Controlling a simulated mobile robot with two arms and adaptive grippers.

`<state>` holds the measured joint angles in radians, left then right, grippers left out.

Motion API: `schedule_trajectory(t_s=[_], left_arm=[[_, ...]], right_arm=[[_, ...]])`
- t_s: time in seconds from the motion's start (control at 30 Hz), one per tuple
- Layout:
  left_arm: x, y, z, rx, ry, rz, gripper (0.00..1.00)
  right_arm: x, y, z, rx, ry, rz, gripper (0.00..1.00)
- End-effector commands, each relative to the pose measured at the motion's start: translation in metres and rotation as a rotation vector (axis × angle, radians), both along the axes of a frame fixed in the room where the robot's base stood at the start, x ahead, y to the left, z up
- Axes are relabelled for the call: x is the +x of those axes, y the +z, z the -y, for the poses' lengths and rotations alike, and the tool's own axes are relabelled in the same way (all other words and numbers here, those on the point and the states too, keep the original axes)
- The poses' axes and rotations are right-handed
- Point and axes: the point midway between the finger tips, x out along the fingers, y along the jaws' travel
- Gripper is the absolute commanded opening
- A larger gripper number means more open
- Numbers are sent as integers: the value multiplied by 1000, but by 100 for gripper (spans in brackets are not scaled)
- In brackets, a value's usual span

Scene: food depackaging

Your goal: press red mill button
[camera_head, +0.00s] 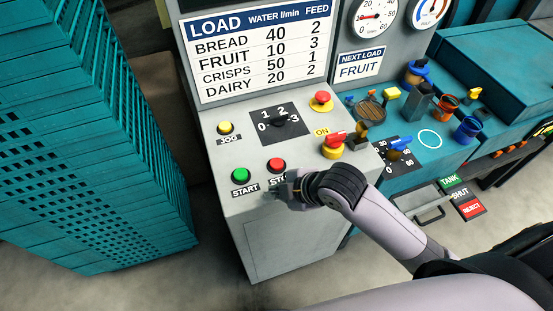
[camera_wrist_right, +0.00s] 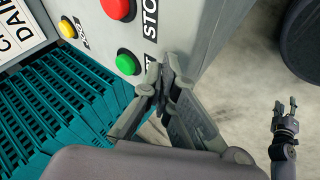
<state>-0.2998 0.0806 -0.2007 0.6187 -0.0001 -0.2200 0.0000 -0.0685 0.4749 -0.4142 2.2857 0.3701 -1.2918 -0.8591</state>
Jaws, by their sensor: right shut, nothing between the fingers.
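The red STOP button (camera_head: 276,165) is on the sloped top of the grey control cabinet (camera_head: 285,235), right of the green START button (camera_head: 240,175). My right gripper (camera_head: 283,190) is shut and empty at the panel's front edge, just below the red button, and partly covers the STOP label. In the right wrist view the red button (camera_wrist_right: 116,8) is at the top edge, partly cut off. The fingers (camera_wrist_right: 163,80) are close to the green button (camera_wrist_right: 127,62). My left gripper (camera_wrist_right: 286,110) shows small at the right there; its opening is unclear.
The panel also has a yellow JOG button (camera_head: 225,128), a rotary selector (camera_head: 281,118), a red mushroom button (camera_head: 322,100) and a red ON switch (camera_head: 335,142). Teal slatted crates (camera_head: 90,150) stand at left. A teal bench (camera_head: 430,155) with knobs stands at right.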

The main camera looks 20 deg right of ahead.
Motion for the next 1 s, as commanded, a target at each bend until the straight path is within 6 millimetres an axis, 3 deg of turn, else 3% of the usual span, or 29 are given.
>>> schedule_trajectory(t_s=[0.03,0.2,0.4,0.6,1.0], left_arm=[[0,1,0,0,0,0,40],[0,3,0,0,-1,0,40],[0,4,0,-1,0,0,40],[0,4,0,-1,0,0,40],[1,3,0,0,1,1,40]], right_arm=[[16,13,-2,-67,128,77,0],[57,50,-1,-344,615,340,0],[89,84,23,-610,973,542,0],[101,99,37,-720,1104,618,0],[102,99,38,-729,1114,625,0]])
